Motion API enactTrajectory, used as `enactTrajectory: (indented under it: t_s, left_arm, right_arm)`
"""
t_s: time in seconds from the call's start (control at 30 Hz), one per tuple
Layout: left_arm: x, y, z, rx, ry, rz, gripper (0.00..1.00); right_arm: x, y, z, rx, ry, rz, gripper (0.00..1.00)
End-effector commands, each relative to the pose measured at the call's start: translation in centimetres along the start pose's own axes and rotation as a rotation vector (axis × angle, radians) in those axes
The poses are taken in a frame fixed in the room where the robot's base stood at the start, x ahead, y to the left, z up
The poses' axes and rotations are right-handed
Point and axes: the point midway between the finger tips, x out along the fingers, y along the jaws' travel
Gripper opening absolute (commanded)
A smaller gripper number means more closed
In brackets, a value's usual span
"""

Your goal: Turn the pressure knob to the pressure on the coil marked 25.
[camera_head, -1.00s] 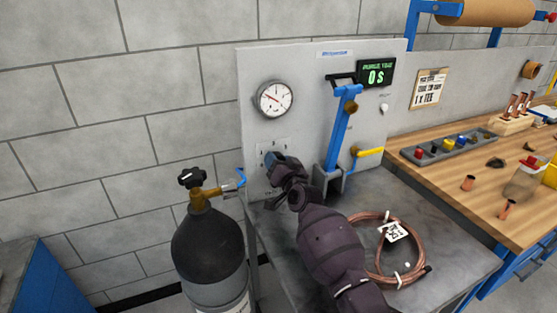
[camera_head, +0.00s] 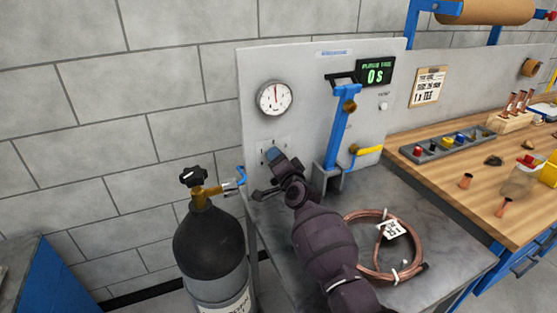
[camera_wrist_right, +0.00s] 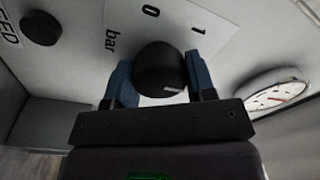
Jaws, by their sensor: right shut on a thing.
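The black pressure knob (camera_wrist_right: 160,68) sits on the pale panel, with "0", "1" and "bar" printed around it in the right wrist view. My right gripper (camera_wrist_right: 162,84) is shut on it, one blue finger on each side. In the head view my right gripper (camera_head: 273,156) is at the panel's lower left and hides the knob. The round gauge (camera_head: 275,98) is above it, its needle pointing about straight up; its numbers are too small to read. The copper coil (camera_head: 376,262) lies on the grey bench with a white tag (camera_head: 391,229), too small to read. My left gripper is not in view.
A dark gas cylinder (camera_head: 210,245) with a brass valve stands left of the bench. A green display (camera_head: 376,73) reads "0 S". Another black knob (camera_wrist_right: 41,27) is on the panel.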

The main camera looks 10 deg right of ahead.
Motion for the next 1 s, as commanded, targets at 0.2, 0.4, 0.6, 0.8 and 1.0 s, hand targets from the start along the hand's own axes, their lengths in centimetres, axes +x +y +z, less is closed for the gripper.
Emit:
enactTrajectory:
  t_s: [0.2,0.4,0.6,0.8,1.0]
  left_arm:
    - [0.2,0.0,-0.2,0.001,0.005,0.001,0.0]
    - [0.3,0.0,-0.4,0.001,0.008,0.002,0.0]
    - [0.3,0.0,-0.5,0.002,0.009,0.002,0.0]
    - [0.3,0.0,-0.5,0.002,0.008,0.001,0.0]
    - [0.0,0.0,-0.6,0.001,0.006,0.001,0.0]
  right_arm:
    - [0.0,0.0,0.1,0.003,-0.001,0.0,0.27]
    - [0.0,0.0,0.0,0.002,-0.001,0.0,0.59]
    - [0.0,0.0,0.0,0.001,0.0,0.0,0.76]
    - [-0.1,0.0,0.0,0.001,0.0,0.0,0.76]
    - [-1.5,0.0,0.0,0.002,0.0,0.001,0.76]
